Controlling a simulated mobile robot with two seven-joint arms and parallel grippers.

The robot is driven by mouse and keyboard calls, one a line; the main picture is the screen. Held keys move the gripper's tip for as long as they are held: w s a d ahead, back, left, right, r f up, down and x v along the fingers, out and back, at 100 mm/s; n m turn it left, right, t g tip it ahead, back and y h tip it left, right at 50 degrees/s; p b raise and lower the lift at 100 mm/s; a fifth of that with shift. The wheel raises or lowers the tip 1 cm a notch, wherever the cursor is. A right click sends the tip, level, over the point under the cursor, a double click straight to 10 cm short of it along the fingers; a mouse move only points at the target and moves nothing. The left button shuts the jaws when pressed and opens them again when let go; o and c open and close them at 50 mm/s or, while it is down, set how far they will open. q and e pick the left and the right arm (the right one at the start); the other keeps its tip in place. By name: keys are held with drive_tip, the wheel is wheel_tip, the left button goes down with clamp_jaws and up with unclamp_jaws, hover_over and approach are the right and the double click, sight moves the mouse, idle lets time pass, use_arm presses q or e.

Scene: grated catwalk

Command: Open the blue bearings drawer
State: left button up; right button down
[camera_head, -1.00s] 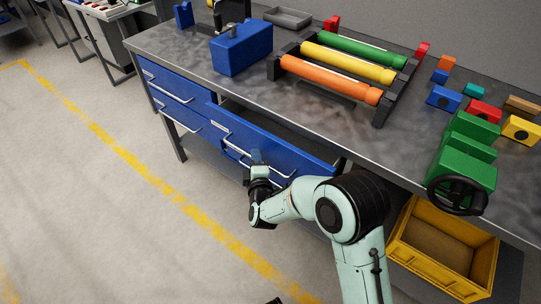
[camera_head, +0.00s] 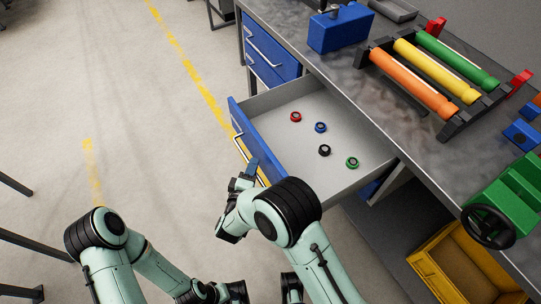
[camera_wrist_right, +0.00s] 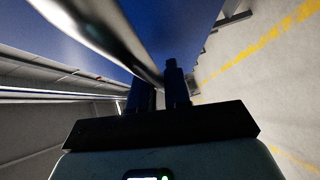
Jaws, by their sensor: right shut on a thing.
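The blue-fronted drawer (camera_head: 257,137) stands pulled out from the workbench. Its pale inside (camera_head: 330,172) shows several small bearing rings, including a red one (camera_head: 295,117), a blue one (camera_head: 320,127) and a green one (camera_head: 352,162). My right gripper (camera_head: 248,172) is at the outer side of the drawer front, shut on its bar handle (camera_head: 239,148). In the right wrist view, the handle (camera_wrist_right: 105,38) runs down to the fingers (camera_wrist_right: 160,92) against the blue front. My left arm shows at the lower left, but its fingers are out of view.
A closed blue drawer stack (camera_head: 270,52) is at the bench's left. The bench top (camera_head: 375,85) holds a blue block (camera_head: 340,28), coloured rollers (camera_head: 425,80) and a green vise-like block (camera_head: 510,195). A yellow crate (camera_head: 465,265) sits below.

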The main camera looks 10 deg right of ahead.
drive_tip(key=shift+s+a+p, duration=0.1)
drive_tip(key=shift+s+a, duration=0.15)
drive_tip(key=shift+a, duration=0.35)
drive_tip(key=shift+s+a+p, duration=0.1)
drive_tip(key=shift+s+a, duration=0.15)
drive_tip(key=shift+a, duration=0.4)
drive_tip(key=shift+s+a+p, duration=0.1)
drive_tip(key=shift+s+a, duration=0.15)
drive_tip(key=shift+a, duration=0.35)
drive_tip(key=c, duration=1.2)
unclamp_jaws()
drive_tip(key=p+v, duration=0.1)
drive_tip(key=v, duration=1.2)
drive_tip(key=shift+s, duration=0.2)
